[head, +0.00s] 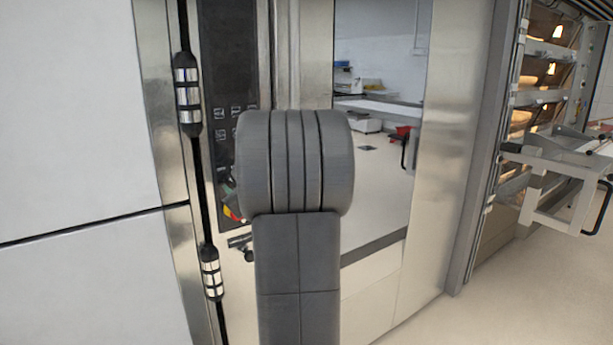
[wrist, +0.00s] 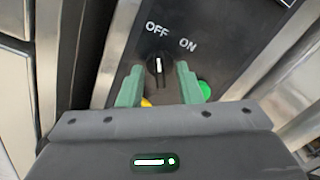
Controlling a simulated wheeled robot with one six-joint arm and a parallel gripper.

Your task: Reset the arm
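In the wrist view, the two green fingers of my gripper (wrist: 159,86) are apart, one to each side of a black rotary knob (wrist: 158,70). Gaps show between the knob and both fingers, and nothing is held. The knob's white mark points up towards the OFF label; ON is printed to the right. In the head view, a grey link of my arm (head: 297,165) stands upright in the middle, in front of the dark control panel (head: 230,60). My gripper cannot be made out there, hidden behind the arm.
A green button (wrist: 204,90) is just right of the right finger, and something yellow (wrist: 146,102) shows by the left finger. Steel frames flank the panel. To the right stand a lit deck oven (head: 540,70) and a loader (head: 560,170). Open floor (head: 500,300) lies at lower right.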

